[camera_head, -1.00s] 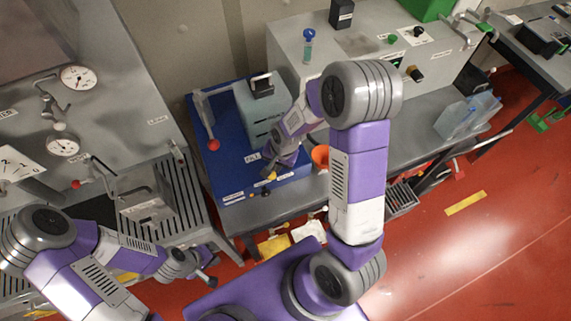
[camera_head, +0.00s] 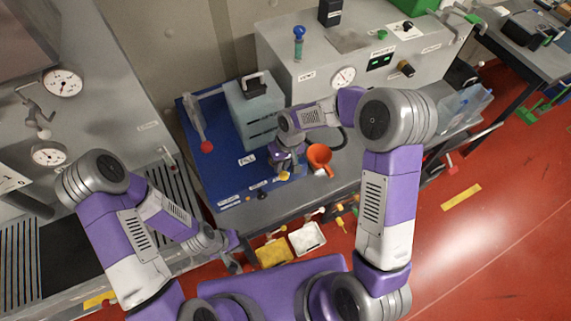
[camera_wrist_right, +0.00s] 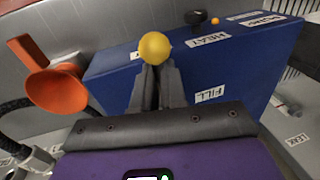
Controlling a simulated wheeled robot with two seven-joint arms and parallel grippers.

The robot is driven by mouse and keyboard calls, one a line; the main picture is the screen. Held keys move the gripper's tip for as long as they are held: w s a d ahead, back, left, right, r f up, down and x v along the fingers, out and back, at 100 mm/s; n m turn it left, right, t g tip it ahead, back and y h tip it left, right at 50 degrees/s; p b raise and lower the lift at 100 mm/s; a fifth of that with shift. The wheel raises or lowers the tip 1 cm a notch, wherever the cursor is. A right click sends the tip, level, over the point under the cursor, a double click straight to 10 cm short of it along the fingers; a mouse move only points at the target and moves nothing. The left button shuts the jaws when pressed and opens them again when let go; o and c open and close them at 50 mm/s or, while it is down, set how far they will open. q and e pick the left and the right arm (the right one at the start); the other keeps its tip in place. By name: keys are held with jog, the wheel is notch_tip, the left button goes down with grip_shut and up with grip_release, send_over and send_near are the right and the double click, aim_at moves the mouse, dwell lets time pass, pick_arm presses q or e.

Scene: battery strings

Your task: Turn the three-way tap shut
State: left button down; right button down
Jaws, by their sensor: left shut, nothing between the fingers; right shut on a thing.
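The tap's handle ends in a yellow ball knob (camera_wrist_right: 155,47). It also shows in the head view (camera_head: 284,176), over the front part of the blue base. My right gripper (camera_wrist_right: 157,75) is shut on the handle, with the ball at its fingertips. In the head view the right gripper (camera_head: 285,168) points down at it from above. The tap's body is hidden behind the fingers. My left gripper (camera_head: 236,264) is shut and empty, low at the left.
An orange funnel (camera_head: 319,157) stands close right of the right gripper. Yellow (camera_head: 273,253) and white (camera_head: 307,238) trays lie below the bench edge.

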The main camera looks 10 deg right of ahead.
jog(key=shift+s+d+f, duration=0.1)
jog(key=shift+s+f, duration=0.1)
jog(key=shift+s, duration=0.25)
jog(key=c, duration=1.3)
grip_release()
jog(key=o, duration=0.4)
jog(key=shift+s+d+r, duration=0.1)
jog(key=shift+s+r, duration=0.05)
jog(key=shift+w, duration=0.25)
notch_tip(320, 180, up, 8)
jog(key=d, duration=0.1)
jog(key=shift+d+f, duration=0.2)
jog(key=shift+f, duration=0.05)
jog(key=shift+f, duration=0.1)
